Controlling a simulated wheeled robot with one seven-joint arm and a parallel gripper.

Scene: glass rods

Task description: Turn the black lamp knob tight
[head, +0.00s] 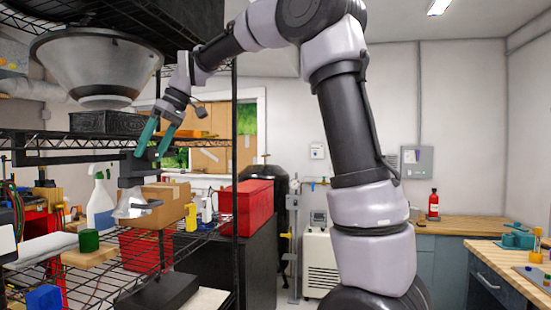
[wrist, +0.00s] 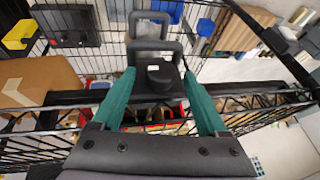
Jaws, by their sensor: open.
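My gripper (head: 151,153) has two teal fingers and points down at a black clamp-like fixture (head: 136,170) on the shelf rail. In the wrist view the gripper (wrist: 158,73) is open, one finger on each side of a round black knob (wrist: 160,75). The knob sits on a dark base in front of a grey looped bracket (wrist: 152,32). I see gaps between fingers and knob, but cannot tell how far the tips are above it. The knob is not distinct in the head view.
A large metal dome (head: 97,65) hangs at upper left. Black wire shelving surrounds the fixture. A spray bottle (head: 100,205), a cardboard box (head: 165,205) and a red toolbox (head: 247,205) stand close by. A wooden bench (head: 460,226) is at right.

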